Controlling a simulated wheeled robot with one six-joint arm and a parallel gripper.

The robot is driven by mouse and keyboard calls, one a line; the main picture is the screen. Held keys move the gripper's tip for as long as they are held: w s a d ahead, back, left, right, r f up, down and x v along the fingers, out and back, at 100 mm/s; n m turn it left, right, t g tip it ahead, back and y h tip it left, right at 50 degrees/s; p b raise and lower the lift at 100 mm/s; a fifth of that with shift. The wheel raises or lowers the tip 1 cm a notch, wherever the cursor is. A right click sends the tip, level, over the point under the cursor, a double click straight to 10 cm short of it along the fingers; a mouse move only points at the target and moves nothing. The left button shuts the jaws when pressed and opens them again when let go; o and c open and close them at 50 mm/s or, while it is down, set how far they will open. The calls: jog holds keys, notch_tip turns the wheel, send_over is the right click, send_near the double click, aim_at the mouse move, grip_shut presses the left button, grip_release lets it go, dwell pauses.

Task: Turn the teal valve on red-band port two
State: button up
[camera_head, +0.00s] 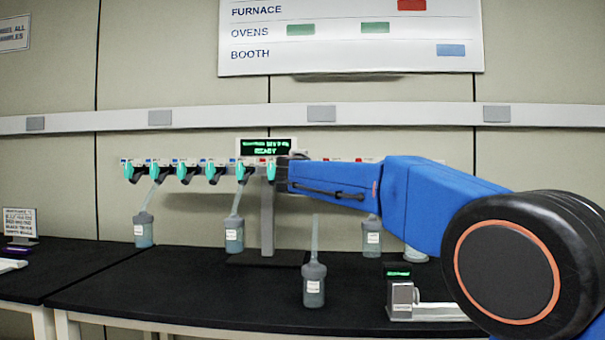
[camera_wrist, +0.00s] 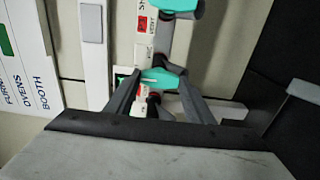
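A row of teal valves runs along a white manifold. The teal valve nearest my arm (camera_head: 270,172) has a red label above it in the head view. In the wrist view, this teal valve (camera_wrist: 160,79) lies crosswise between my fingertips, with a red band (camera_wrist: 140,88) on its white label. My gripper (camera_wrist: 160,84) has its fingers apart, one on each side of the handle; I cannot tell whether they touch it. Another teal valve (camera_wrist: 176,5) shows above, by another red label (camera_wrist: 143,24). Port numbers are not legible.
A separate flask (camera_head: 314,285) stands on the black bench (camera_head: 200,295). A small device with a green display (camera_head: 400,290) sits right of it. A lit display (camera_head: 265,147) tops the manifold.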

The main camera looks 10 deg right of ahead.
jog(key=o, duration=0.3)
jog(key=shift+o, duration=0.2)
jog(key=shift+s, duration=0.1)
jog(key=v, duration=1.7)
jog(key=shift+s, duration=0.1)
jog(key=s+d+f+m+g, duration=0.4)
jog(key=s+d+f, duration=0.35)
jog(key=f, duration=0.35)
jog(key=s+d+f+m+g, duration=0.3)
jog(key=s+d+f, duration=0.4)
jog(key=s+f, duration=0.3)
jog(key=s+a+f+m+g+y, duration=0.2)
jog(key=s+f+m+g+y, duration=0.3)
jog(key=s+f, duration=1.7)
notch_tip(320, 180, down, 3)
jog(key=shift+s+a+f+m+y, duration=0.2)
jog(key=shift+f+m+y, duration=0.1)
jog(key=shift+m, duration=0.9)
